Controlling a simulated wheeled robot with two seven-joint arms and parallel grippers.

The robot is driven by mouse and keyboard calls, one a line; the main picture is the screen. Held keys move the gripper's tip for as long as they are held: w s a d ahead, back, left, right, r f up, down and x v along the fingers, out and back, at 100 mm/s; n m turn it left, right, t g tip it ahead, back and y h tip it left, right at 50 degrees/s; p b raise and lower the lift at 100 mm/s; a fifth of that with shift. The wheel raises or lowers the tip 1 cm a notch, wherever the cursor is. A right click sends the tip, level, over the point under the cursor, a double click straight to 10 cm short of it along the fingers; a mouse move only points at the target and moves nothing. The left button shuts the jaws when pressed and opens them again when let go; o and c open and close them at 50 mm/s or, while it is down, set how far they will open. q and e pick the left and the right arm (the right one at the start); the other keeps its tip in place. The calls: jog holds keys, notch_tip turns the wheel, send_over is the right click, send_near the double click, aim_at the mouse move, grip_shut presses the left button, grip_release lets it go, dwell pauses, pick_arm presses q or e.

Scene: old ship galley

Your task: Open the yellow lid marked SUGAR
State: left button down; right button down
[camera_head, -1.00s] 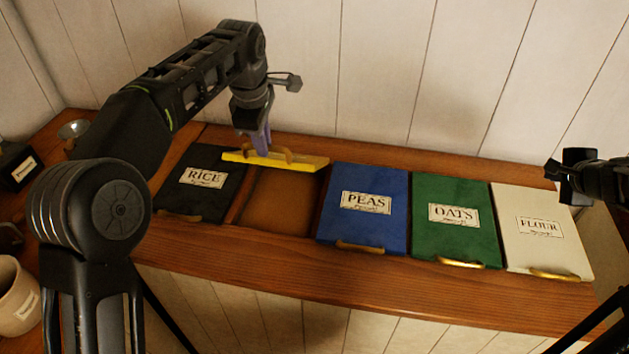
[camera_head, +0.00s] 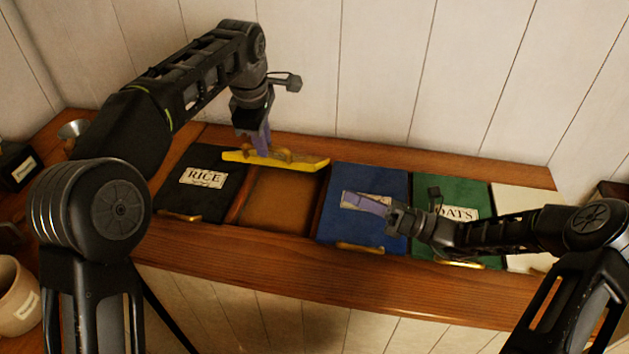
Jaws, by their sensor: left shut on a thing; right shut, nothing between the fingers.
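The yellow lid (camera_head: 305,163) is raised at the back of its bin, seen nearly edge-on, so its label does not show. The open brown bin (camera_head: 277,203) lies in front of it, between the RICE and PEAS lids. My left gripper (camera_head: 264,148) is shut on the yellow lid, at its handle as far as I can see; the fingers partly hide the handle. My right gripper (camera_head: 368,203) is shut and empty, over the blue PEAS lid, pointing left toward the open bin.
The black RICE lid (camera_head: 205,178), blue PEAS lid (camera_head: 340,225) and green OATS lid (camera_head: 468,190) lie closed. The white lid (camera_head: 520,200) is partly hidden by my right arm. A mug (camera_head: 15,300) and a black box (camera_head: 17,165) stand at the left.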

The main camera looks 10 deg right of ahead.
pick_arm(q)
jog(key=shift+f, duration=0.2)
pick_arm(e)
jog(key=shift+a+r, duration=0.1)
jog(key=x, duration=0.9)
jog(key=shift+w+a, duration=0.2)
jog(key=shift+a, duration=0.15)
